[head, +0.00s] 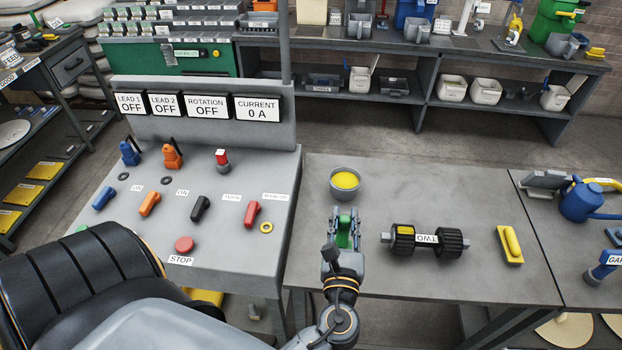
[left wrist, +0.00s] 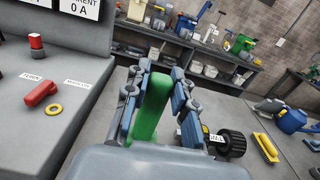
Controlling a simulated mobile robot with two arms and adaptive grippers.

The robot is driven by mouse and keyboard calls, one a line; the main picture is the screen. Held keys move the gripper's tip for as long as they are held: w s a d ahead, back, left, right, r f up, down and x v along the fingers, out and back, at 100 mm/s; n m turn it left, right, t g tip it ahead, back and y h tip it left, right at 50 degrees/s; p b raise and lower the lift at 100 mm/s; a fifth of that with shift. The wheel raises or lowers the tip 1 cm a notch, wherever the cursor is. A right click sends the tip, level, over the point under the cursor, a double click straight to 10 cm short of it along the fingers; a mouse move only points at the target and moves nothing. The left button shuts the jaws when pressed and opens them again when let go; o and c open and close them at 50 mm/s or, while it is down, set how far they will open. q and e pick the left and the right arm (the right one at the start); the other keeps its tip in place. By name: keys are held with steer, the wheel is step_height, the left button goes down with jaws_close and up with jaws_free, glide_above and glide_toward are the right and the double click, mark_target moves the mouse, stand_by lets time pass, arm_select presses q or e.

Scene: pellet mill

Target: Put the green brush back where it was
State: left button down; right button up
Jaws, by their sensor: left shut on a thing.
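My left gripper (head: 344,222) is in the middle of the head view, over the front part of the grey table, in front of a round tub of yellow stuff. It is shut on the green brush (head: 344,236). In the left wrist view the brush's green handle (left wrist: 150,108) stands up between the blue-grey fingers of the gripper (left wrist: 155,95). The brush's bristles are hidden in both views. My right gripper is not in view.
A control console (head: 215,250) with switches and a post stands left. Bare tabletop lies around the roller.

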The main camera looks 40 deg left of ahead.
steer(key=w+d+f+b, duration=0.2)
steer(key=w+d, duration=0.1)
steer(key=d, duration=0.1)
arm_select(q)
steer(key=w+a+f+b, duration=0.8)
steer(key=a+f, duration=0.1)
steer(key=f, duration=0.4)
steer(key=shift+a, duration=0.4)
steer(key=c, duration=1.1)
jaws_free()
steer(key=shift+w+r, duration=0.1)
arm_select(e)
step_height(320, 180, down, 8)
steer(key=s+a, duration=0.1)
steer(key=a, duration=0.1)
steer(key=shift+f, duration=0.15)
